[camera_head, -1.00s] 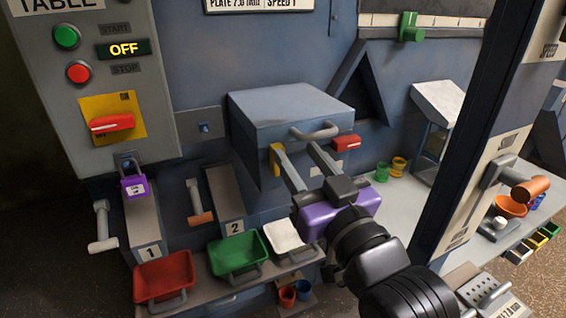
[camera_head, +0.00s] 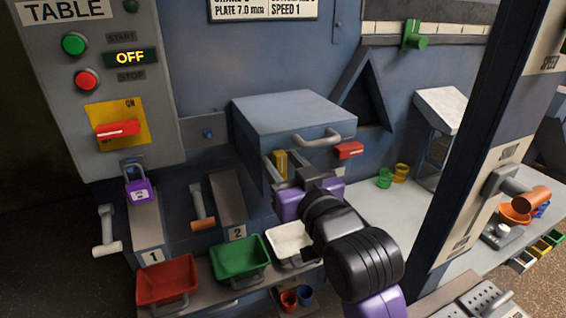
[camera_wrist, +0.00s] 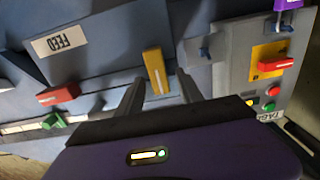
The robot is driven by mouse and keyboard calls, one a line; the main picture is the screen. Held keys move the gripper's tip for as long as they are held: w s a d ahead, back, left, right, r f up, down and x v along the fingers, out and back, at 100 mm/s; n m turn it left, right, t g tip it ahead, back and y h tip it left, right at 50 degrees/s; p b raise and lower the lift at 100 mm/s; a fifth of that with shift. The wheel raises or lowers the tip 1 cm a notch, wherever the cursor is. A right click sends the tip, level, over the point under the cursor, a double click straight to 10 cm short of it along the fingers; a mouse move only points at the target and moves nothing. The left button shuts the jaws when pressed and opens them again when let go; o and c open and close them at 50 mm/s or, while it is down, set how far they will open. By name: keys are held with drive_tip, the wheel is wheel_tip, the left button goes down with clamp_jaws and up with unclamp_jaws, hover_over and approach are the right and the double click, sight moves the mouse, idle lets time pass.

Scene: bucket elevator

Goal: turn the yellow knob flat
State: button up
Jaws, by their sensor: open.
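The yellow knob (camera_head: 280,162) is an upright bar on the front of the blue-grey box (camera_head: 293,117), left of its handle. In the wrist view the knob (camera_wrist: 155,72) stands lengthwise between my two fingers, with its white mark line showing. My gripper (camera_head: 288,171) is open, at the box front, with its purple body below the knob. In the wrist view my gripper's fingertips (camera_wrist: 161,85) lie one on each side of the knob, with gaps visible. Whether the fingers reach to its depth is hard to tell.
A red knob (camera_head: 348,150) sits right of the handle (camera_head: 317,137) on the same box. Below are red (camera_head: 167,280), green (camera_head: 239,257) and white (camera_head: 289,239) trays. A dark post (camera_head: 462,150) rises at the right. Two small cups stand on the bench.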

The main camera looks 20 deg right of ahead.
clamp_jaws()
drive_tip(key=shift+m, duration=0.4)
drive_tip(key=m+p, duration=0.1)
drive_tip(key=m, duration=0.1)
drive_tip(key=m+p, duration=0.1)
drive_tip(key=m, duration=0.1)
drive_tip(key=shift+d, duration=0.3)
drive_tip(key=m, duration=0.1)
drive_tip(key=m+p, duration=0.1)
drive_tip(key=m, duration=0.1)
drive_tip(key=m+p, duration=0.1)
drive_tip(key=shift+d+f+m, duration=0.15)
drive_tip(key=shift+d+m, duration=0.15)
drive_tip(key=m, duration=0.1)
drive_tip(key=m+p, duration=0.1)
drive_tip(key=m, duration=0.2)
drive_tip(key=shift+d+f, duration=0.15)
drive_tip(key=shift+f, duration=0.15)
drive_tip(key=m, duration=0.2)
drive_tip(key=m+p, duration=0.1)
drive_tip(key=m, duration=0.1)
drive_tip(key=shift+f, duration=0.3)
drive_tip(key=shift+d+m, duration=0.1)
drive_tip(key=shift+m, duration=0.3)
